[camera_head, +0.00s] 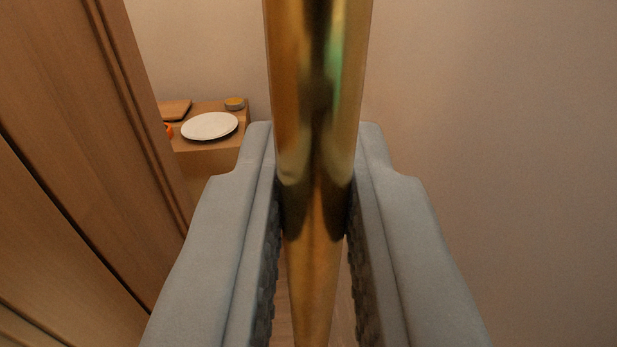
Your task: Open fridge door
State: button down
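A vertical gold bar handle (318,90) runs down the middle of the camera_head view, from the top edge to the bottom. My gripper (316,190) has one grey finger on each side of the bar. The pads meet the bar's sides around the middle of the fingers, so the gripper looks shut on it. Narrow gaps show beside the bar lower down. Wood panels (75,130) with dark seams fill the left side. Where the handle joins a door is out of view, so I cannot tell whether the door is open.
Behind, left of the handle, a wooden counter (210,151) bears a white plate (209,126), a small bowl (234,104) and a wooden board (174,110). An orange thing (169,129) is partly hidden by the panels. A plain beige wall (500,120) fills the right.

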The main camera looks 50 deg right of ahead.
jog(key=shift+w+a, duration=0.3)
jog(key=shift+w, duration=0.1)
jog(key=c, duration=1.5)
grip_release()
jog(key=v, duration=1.7)
jog(key=shift+a, duration=0.2)
